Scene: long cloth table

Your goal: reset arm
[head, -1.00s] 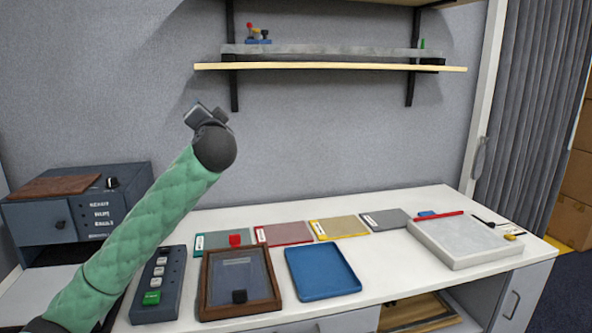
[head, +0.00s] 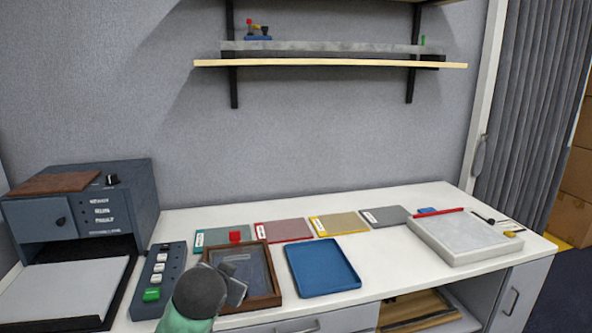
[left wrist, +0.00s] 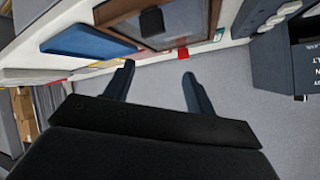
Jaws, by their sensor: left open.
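My left arm, with a green padded sleeve and a dark round wrist (head: 200,292), comes in at the bottom of the head view. My left gripper (head: 236,286) is mostly hidden behind that wrist and appears over the front left of the wood-framed tray (head: 274,280). In the left wrist view my left gripper (left wrist: 158,72) has its two dark fingers spread apart with nothing between them. The grey wall shows past the fingers. My right gripper is in neither view.
A blue tray (head: 322,268), a button panel (head: 160,270), a red block (head: 235,237) and several coloured mats stand on the white table (head: 400,245). A grey machine (head: 95,205) is at left, a pale slab (head: 465,236) at right. A shelf (head: 330,65) hangs above.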

